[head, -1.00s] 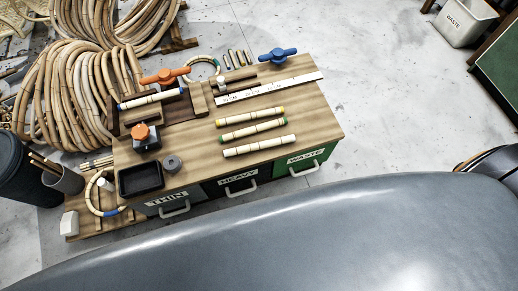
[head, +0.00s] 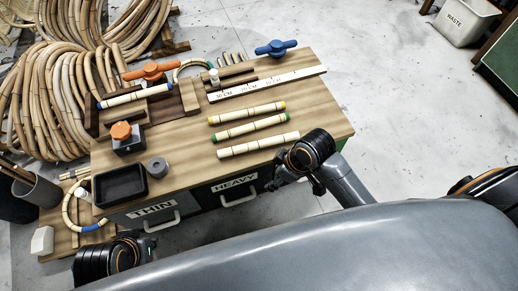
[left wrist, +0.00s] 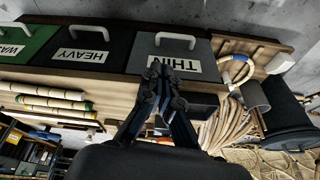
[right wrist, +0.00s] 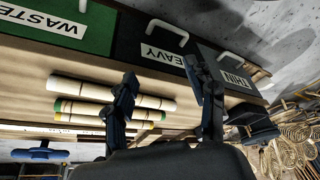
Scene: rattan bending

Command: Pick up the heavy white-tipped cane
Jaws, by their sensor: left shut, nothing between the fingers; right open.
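The white-tipped cane (head: 258,145) lies on the bench, frontmost of three short canes. Behind it lie a green-tipped cane (head: 250,128) and a yellow-tipped cane (head: 247,112). My right gripper (head: 280,168) is open and empty, near the front edge, close to the white-tipped cane's right end. In the right wrist view the open right gripper (right wrist: 162,78) has one finger overlapping the white-tipped cane (right wrist: 85,89); contact cannot be told. My left gripper (head: 143,244) is shut and empty in front of the thin drawer; it also shows shut in the left wrist view (left wrist: 160,72).
The bench front has drawers labelled THIN (head: 150,210) and HEAVY (head: 235,184). A black tray (head: 119,186), grey cylinder (head: 158,167) and orange-knobbed block (head: 126,138) stand at left. A white ruler (head: 268,84) lies behind the canes.

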